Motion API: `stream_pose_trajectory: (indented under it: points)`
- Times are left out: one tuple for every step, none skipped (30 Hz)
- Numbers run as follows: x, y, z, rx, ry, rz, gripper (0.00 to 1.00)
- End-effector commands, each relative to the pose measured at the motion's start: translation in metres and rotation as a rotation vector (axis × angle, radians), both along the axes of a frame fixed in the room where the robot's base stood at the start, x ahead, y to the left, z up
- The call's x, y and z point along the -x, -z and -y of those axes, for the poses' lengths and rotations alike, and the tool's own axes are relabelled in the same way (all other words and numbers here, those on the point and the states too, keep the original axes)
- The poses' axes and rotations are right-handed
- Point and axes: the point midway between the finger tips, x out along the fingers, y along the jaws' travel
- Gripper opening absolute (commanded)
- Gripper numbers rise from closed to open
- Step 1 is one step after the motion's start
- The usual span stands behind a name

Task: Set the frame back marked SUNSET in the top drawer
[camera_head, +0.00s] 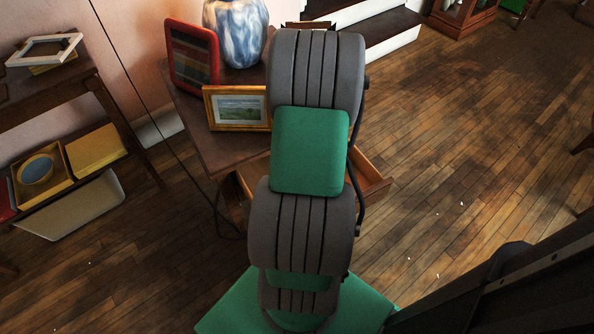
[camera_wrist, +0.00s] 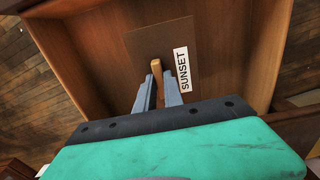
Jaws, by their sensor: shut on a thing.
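In the wrist view the frame back (camera_wrist: 145,45) is a flat dark brown panel with a white label reading SUNSET along its right side. A small wooden piece rises from it between my fingers. My gripper (camera_wrist: 157,82) is shut on this piece. The panel is within the outline of the open wooden drawer (camera_wrist: 269,55), over its floor; I cannot tell whether it touches the floor. In the head view part of the open drawer (camera_head: 369,181) shows right of my arm. My arm hides my gripper and the frame back there.
The wooden table (camera_head: 226,152) bears a red frame (camera_head: 193,56), a gold-framed landscape (camera_head: 238,108) and a blue-white vase (camera_head: 236,30). A shelf unit (camera_head: 45,99) at left holds a white frame (camera_head: 44,50) and yellow items. The floor at right is mostly clear.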

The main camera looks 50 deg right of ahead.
Motion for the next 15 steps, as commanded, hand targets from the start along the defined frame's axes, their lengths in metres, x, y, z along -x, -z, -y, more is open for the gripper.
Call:
stream_pose_trajectory:
  points:
    - [0.0, 0.016, -0.001, -0.004, 0.0, -0.003, 0.0]
    - [0.001, 0.023, -0.002, -0.005, 0.0, -0.004, 0.0]
    - [0.0, 0.03, -0.001, -0.003, 0.0, -0.002, 0.0]
    - [0.0, 0.035, -0.001, -0.002, 0.0, -0.002, 0.0]
    - [0.0, 0.038, -0.001, -0.002, 0.0, -0.002, 0.0]
    - [-0.001, 0.042, -0.001, -0.001, 0.0, -0.001, 0.0]
    - [-0.001, 0.046, -0.001, -0.001, 0.0, -0.001, 0.0]
    - [0.0, 0.05, -0.001, -0.001, 0.0, -0.001, 0.0]
    - [0.0, 0.057, -0.002, -0.003, 0.0, -0.002, 0.0]
    - [0.0, 0.063, -0.002, -0.003, 0.0, -0.003, 0.0]
    - [0.0, 0.069, -0.002, -0.003, 0.0, -0.002, 0.0]
    - [0.0, 0.075, -0.001, -0.003, 0.0, -0.002, 0.0]
    - [0.0, 0.078, -0.001, -0.002, 0.0, -0.002, 0.0]
    - [-0.001, 0.079, -0.001, -0.001, 0.0, -0.001, 0.0]
    - [-0.001, 0.079, -0.001, 0.0, 0.0, 0.0, 0.0]
